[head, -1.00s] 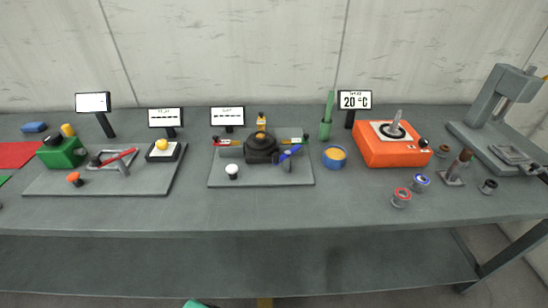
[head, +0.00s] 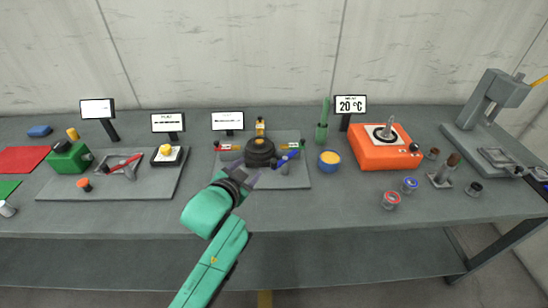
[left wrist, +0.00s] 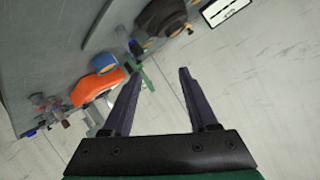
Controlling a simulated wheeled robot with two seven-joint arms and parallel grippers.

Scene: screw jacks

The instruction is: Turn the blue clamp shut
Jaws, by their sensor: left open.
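The blue clamp (head: 287,159) is on the right side of a round black fixture (head: 260,152), its blue lever slanting up to the right. The fixture stands on a grey base plate (head: 298,178) in the middle of the bench. My left gripper (head: 240,175) is in front of the fixture, left of the blue clamp and apart from it. In the left wrist view its two dark fingers (left wrist: 159,75) are spread with nothing between them. The black fixture shows at the top there (left wrist: 163,14). My right gripper is in neither view.
A red clamp (head: 228,147) and a yellow clamp (head: 260,127) sit on the fixture's left and back. The bench front is mostly clear.

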